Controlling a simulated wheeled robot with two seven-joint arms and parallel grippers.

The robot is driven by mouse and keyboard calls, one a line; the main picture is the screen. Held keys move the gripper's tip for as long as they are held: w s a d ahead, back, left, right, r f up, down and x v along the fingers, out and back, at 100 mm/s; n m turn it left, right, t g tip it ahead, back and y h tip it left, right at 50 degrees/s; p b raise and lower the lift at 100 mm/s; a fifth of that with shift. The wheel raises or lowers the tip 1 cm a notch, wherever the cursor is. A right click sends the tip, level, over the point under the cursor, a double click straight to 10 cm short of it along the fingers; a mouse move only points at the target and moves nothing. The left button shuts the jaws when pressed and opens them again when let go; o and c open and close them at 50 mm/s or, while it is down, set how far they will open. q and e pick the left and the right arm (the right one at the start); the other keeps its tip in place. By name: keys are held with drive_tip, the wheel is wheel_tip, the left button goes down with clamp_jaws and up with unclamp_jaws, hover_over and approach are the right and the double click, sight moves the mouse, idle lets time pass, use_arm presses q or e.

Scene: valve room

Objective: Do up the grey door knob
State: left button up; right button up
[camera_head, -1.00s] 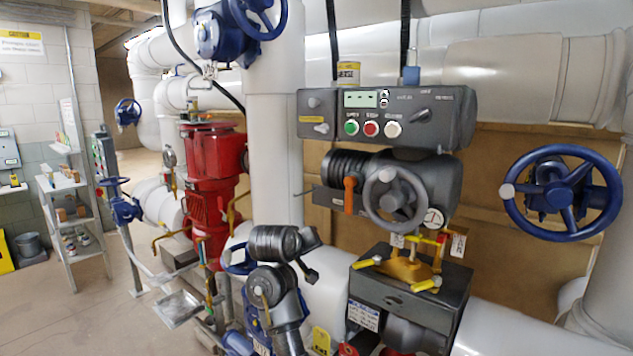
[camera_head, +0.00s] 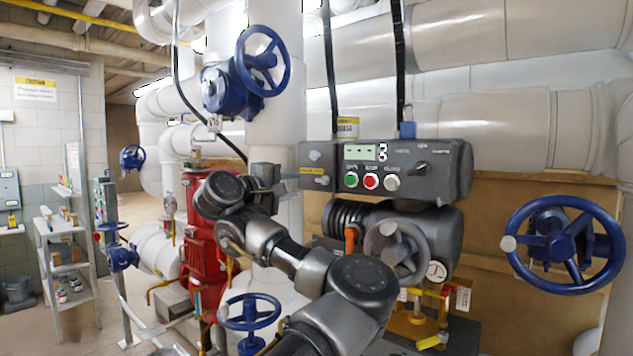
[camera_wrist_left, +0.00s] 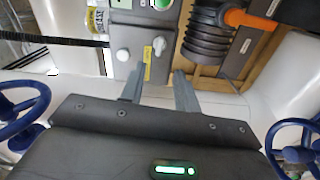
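The grey control box (camera_head: 400,160) carries two small light-grey knobs at its left end, an upper one (camera_head: 316,155) and a lower one (camera_head: 322,180), with a yellow label (camera_head: 311,170) between them. I cannot tell which one is the door knob. In the left wrist view the knobs (camera_wrist_left: 122,55) (camera_wrist_left: 160,45) stand beyond the fingertips, with the yellow label (camera_wrist_left: 148,63) between. My left gripper (camera_head: 276,176) is just left of the box, apart from the knobs. The left wrist view shows its fingers (camera_wrist_left: 158,78) spread and empty. My right gripper is out of view.
Below the box sit a grey handwheel (camera_head: 396,252) and an orange lever (camera_head: 350,238). Blue handwheels stand at the right (camera_head: 563,244), above (camera_head: 262,62) and low in front (camera_head: 250,312). A red valve body (camera_head: 200,250) and white pipes are close on the left.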

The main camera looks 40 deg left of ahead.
sight(320, 181)
use_arm(q)
drive_tip(key=w+p, duration=0.3)
drive_tip(key=w, duration=0.1)
drive_tip(key=w+p, duration=0.3)
drive_tip(key=w, duration=0.1)
drive_tip(key=shift+w+a+r, duration=0.1)
drive_tip(key=shift+w+r, duration=0.1)
drive_tip(key=shift+w, duration=0.15)
drive_tip(key=shift+w+f, duration=0.1)
drive_tip(key=shift+w, duration=0.35)
drive_tip(key=shift+w+f, duration=0.1)
drive_tip(key=shift+c, duration=0.4)
